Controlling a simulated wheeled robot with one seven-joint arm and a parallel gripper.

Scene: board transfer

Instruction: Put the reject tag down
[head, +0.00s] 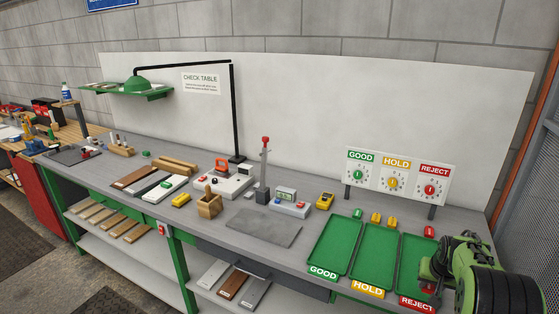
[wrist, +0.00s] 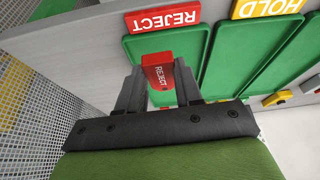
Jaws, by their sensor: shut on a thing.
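The red reject tag (wrist: 157,72), lettered REJECT, sits between the fingertips of my gripper (wrist: 158,82) in the wrist view. The gripper is shut on it. In the head view my gripper (head: 428,272) is at the right, over the green reject tray (head: 413,252), and my arm hides part of that tray. The tray (wrist: 187,43) lies behind the tag in the wrist view, with the red REJECT label (wrist: 166,18) on the table edge beside it. I cannot tell whether the tag touches the tray.
The hold tray (head: 374,252) and good tray (head: 335,245) lie left of the reject tray. Another red piece (head: 429,231) stands behind the reject tray. A dial board (head: 398,178) stands at the back. A wire mesh (wrist: 30,115) borders the table end.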

